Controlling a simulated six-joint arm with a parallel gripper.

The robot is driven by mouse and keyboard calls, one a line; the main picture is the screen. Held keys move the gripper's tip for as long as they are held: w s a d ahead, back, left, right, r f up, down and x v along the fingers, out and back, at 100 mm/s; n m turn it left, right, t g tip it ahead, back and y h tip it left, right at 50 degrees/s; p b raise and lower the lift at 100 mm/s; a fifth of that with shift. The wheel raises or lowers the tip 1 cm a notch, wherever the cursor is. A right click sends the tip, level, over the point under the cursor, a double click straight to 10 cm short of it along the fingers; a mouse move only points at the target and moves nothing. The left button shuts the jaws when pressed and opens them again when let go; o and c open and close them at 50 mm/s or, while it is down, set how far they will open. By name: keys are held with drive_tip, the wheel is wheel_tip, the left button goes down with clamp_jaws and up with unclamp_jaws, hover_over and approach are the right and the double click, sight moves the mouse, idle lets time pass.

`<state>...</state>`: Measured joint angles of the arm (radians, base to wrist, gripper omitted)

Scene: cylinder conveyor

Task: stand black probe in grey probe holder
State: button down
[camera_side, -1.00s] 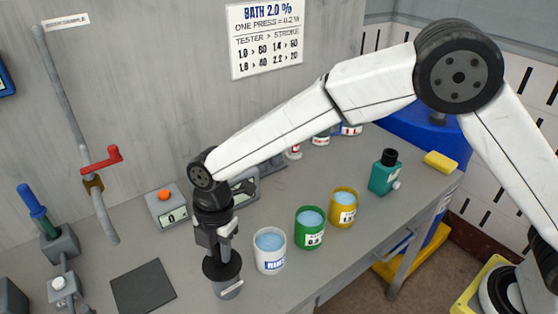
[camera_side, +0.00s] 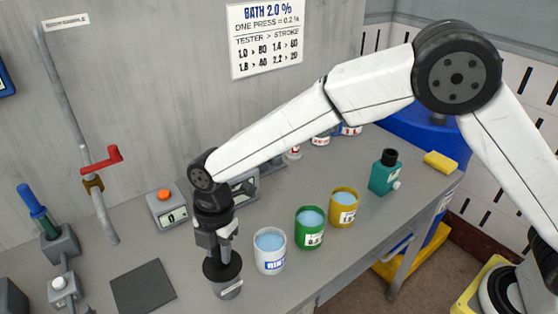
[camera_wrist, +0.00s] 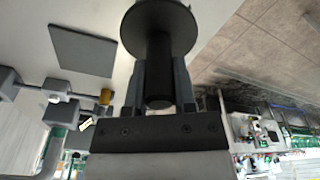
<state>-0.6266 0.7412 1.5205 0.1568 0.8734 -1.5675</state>
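The black probe (camera_wrist: 172,28) has a wide round black disc and a black handle, which shows in the wrist view between my two fingers. My gripper (camera_side: 217,247) points down and is closed around the handle, with no clear gap beside it in the wrist view (camera_wrist: 159,75). In the side view the disc (camera_side: 222,267) lies right over the grey probe holder (camera_side: 229,290), a cup-like grey body with a pale label at the front edge of the bench. The probe looks upright. The disc hides the holder's mouth, so I cannot tell how far in the probe sits.
A white cup (camera_side: 270,252), a green cup (camera_side: 309,232) and a yellow cup (camera_side: 343,210) of blue liquid stand to the right. A dark square pad (camera_side: 142,287) lies to the left. A blue-handled tool (camera_side: 32,200) and a red-handled lever (camera_side: 104,160) are further left.

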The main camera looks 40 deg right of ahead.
drive_tip(key=shift+c, duration=1.8)
unclamp_jaws()
drive_tip(key=shift+w+d+r, duration=0.1)
drive_tip(key=shift+d+r, duration=0.05)
drive_tip(key=shift+r, duration=1.15)
drive_tip(key=shift+w+d+r, duration=0.1)
drive_tip(key=shift+r, duration=1.2)
drive_tip(key=shift+w+d+r, duration=0.1)
drive_tip(key=shift+d+r, duration=0.05)
drive_tip(key=shift+r, duration=1.15)
drive_tip(key=s+d+f+m+t, duration=0.2)
drive_tip(key=d+m, duration=0.9)
drive_tip(key=d, duration=0.6)
drive_tip(key=s+d+f+m+t+h, duration=0.1)
drive_tip(key=s+d+f+m, duration=0.1)
drive_tip(key=s+d+m, duration=0.9)
drive_tip(key=d+m, duration=0.2)
drive_tip(key=d, duration=0.1)
drive_tip(key=shift+s+d+f, duration=0.2)
drive_tip(key=shift+f, duration=0.15)
